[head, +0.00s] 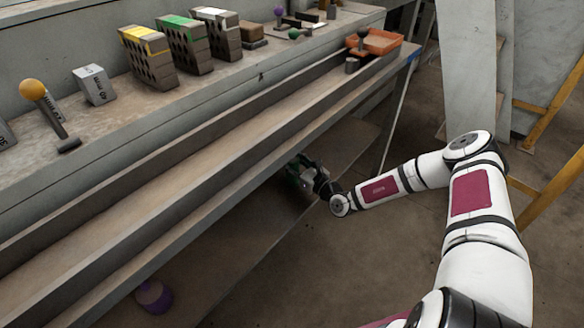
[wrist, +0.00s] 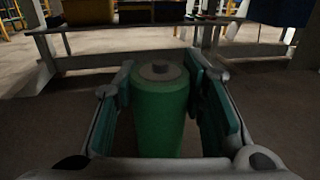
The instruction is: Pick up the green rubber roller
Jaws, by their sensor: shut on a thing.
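The green rubber roller (wrist: 160,110) stands upright in the middle of the wrist view, a green cylinder with a grey hub on top. My gripper (wrist: 162,90) has one finger on each side of it and is shut on it. In the head view my gripper (head: 318,182) reaches under the bench, over the lower shelf. A bit of green (head: 292,172) shows at its tip there; the rest of the roller is hidden.
The bench top and its front ledge (head: 200,190) lie above my gripper. A purple object (head: 153,295) sits low at the front left. Hollow bricks with yellow (head: 148,55), green (head: 187,45) and white (head: 218,35) tops and an orange tray (head: 375,42) are on the bench. The floor at right is open.

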